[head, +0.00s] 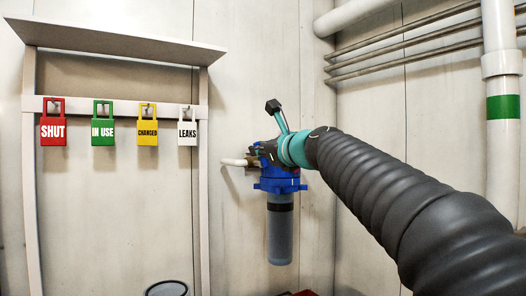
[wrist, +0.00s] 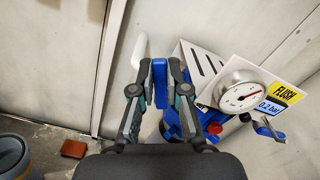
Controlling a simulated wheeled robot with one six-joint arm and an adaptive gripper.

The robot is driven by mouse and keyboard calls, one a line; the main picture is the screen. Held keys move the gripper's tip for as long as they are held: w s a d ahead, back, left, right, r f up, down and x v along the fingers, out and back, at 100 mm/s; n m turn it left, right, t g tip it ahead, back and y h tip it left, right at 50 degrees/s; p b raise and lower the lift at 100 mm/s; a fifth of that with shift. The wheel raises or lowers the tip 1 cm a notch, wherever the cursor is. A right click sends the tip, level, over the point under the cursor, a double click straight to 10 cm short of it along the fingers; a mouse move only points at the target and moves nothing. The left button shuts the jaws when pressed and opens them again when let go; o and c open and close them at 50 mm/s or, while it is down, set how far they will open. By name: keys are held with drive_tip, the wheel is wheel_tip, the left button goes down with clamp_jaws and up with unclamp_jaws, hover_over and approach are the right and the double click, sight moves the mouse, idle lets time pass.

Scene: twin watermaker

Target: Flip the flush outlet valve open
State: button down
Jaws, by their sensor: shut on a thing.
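My gripper (wrist: 161,75) is shut on a blue valve handle (wrist: 160,88), with one finger on each side of it in the wrist view. The handle stands upright in that picture, next to a white pipe (wrist: 139,50). In the head view my gripper (head: 264,151) is at the top of a blue filter housing (head: 279,184) with a grey bowl below. My arm covers part of the housing's right side. A gauge (wrist: 241,94) with a yellow FLUSH label (wrist: 285,92) and a 0.2 bar label sits right of my gripper. The valve body is mostly hidden.
Red, green, yellow and white tags (head: 104,124) hang on a wall rack at the left. A striped pipe (head: 503,107) stands at the right. A bucket (wrist: 14,156) and a reddish block (wrist: 74,149) are on the floor. The wall between rack and housing is clear.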

drive_tip(key=shift+s+a+f+n+b, duration=0.3)
drive_tip(key=shift+f+n+b, duration=0.65)
drive_tip(key=shift+n, duration=1.2)
drive_tip(key=shift+s+a+f+n+b, duration=0.15)
drive_tip(key=shift+a+f+n+b, duration=0.3)
drive_tip(key=shift+n+b, duration=1.4)
drive_tip(key=shift+s+a+f+n+b, duration=0.3)
drive_tip(key=shift+f+n+b, duration=0.45)
drive_tip(key=shift+n, duration=1.75)
drive_tip(key=c, duration=1.4)
unclamp_jaws()
drive_tip(key=shift+a, duration=0.1)
drive_tip(key=shift+c, duration=0.2)
drive_tip(key=shift+r, duration=0.1)
